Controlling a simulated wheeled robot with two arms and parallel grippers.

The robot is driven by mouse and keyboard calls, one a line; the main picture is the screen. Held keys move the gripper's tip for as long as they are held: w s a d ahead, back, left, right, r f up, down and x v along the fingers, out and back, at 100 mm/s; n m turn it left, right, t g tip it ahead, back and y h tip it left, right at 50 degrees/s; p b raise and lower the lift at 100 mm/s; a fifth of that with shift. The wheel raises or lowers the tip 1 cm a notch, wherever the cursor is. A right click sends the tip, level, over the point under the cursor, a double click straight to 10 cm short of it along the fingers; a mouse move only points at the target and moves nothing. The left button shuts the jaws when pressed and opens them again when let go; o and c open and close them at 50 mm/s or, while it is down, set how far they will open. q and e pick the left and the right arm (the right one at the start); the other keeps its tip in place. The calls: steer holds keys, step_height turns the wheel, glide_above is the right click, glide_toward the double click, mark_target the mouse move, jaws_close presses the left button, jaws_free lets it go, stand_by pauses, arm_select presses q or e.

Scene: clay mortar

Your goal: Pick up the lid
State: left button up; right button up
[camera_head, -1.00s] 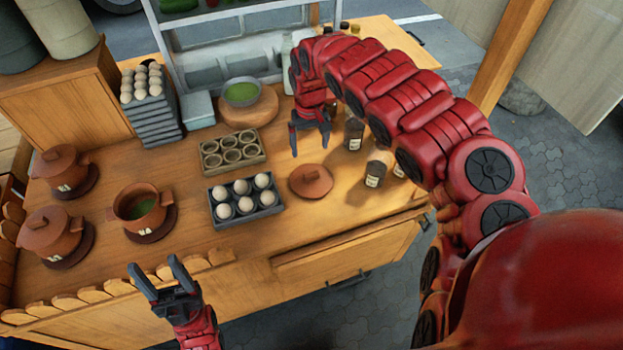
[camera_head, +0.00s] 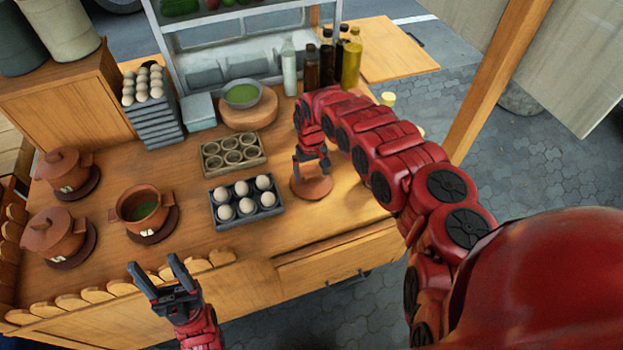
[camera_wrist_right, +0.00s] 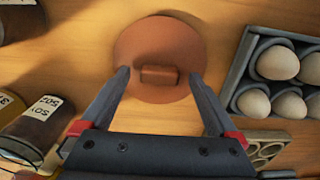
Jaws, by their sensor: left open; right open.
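The round terracotta lid (camera_head: 312,185) lies flat on the wooden table, right of the egg tray. In the right wrist view the lid (camera_wrist_right: 160,50) shows its block-shaped knob, with the fingertips on either side. My right gripper (camera_head: 311,172) is open just above the lid, pointing down; its fingers (camera_wrist_right: 160,78) are apart and hold nothing. I cannot tell how far the fingertips are above the lid. My left gripper (camera_head: 158,275) is open and empty at the table's front edge.
A grey tray of white eggs (camera_head: 246,202) and an empty cup tray (camera_head: 233,155) lie left of the lid. Labelled jars (camera_wrist_right: 35,130) stand near it in the right wrist view. Two lidded clay pots (camera_head: 60,235) stand far left. Bottles (camera_head: 325,65) stand at the back.

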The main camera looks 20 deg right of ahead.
steer(key=shift+f, duration=0.45)
jaws_close()
